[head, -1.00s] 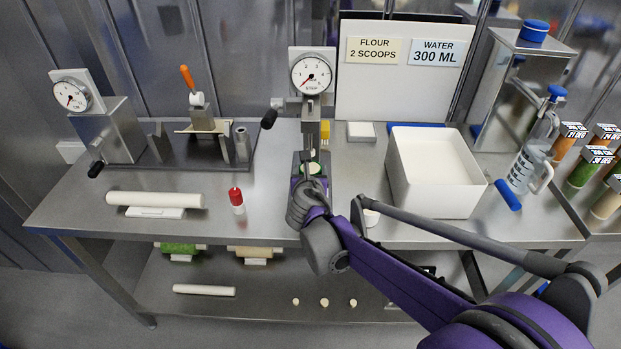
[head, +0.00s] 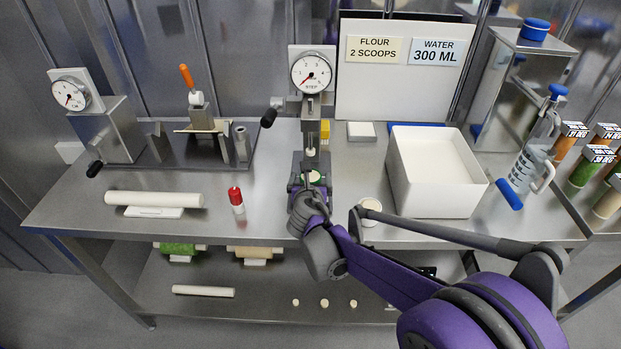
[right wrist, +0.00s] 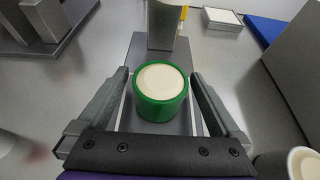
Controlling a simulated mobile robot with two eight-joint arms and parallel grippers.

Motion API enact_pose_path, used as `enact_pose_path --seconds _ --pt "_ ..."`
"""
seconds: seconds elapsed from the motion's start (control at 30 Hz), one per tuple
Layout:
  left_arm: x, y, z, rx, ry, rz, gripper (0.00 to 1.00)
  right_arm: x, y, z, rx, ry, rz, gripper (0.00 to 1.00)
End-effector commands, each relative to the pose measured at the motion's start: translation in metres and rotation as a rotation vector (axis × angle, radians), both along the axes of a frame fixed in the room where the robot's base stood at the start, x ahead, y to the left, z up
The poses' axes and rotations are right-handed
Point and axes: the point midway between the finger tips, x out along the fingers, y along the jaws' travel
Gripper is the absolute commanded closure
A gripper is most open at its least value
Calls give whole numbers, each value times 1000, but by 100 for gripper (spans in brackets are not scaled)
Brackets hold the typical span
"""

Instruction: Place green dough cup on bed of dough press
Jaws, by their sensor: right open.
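The green dough cup (right wrist: 161,92), filled with pale dough, stands upright on the grey bed (right wrist: 146,55) of the dough press. In the head view the cup (head: 314,177) is small and partly hidden by my right gripper. The press (head: 311,110) rises behind it with a round dial on top. My right gripper (right wrist: 160,78) is open, with one finger on each side of the cup and a visible gap to each. In the head view my right gripper (head: 309,190) is at the front of the press. My left gripper is not in view.
A white bin (head: 436,195) stands right of the press. A small pale cup (head: 370,208) is near the table's front edge. Clear table lies between bottle and press.

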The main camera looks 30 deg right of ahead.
Motion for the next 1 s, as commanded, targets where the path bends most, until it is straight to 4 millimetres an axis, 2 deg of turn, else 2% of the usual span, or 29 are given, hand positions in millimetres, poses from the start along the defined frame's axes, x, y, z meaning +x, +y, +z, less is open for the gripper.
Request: enact_pose_path --seconds 0.23,0.7,1.0 --pt "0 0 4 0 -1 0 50 -6 4 7 0 0 1 0" --pt "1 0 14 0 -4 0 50 -77 48 41 0 0 2 0" --pt "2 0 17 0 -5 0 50 -94 58 49 0 0 0 0"
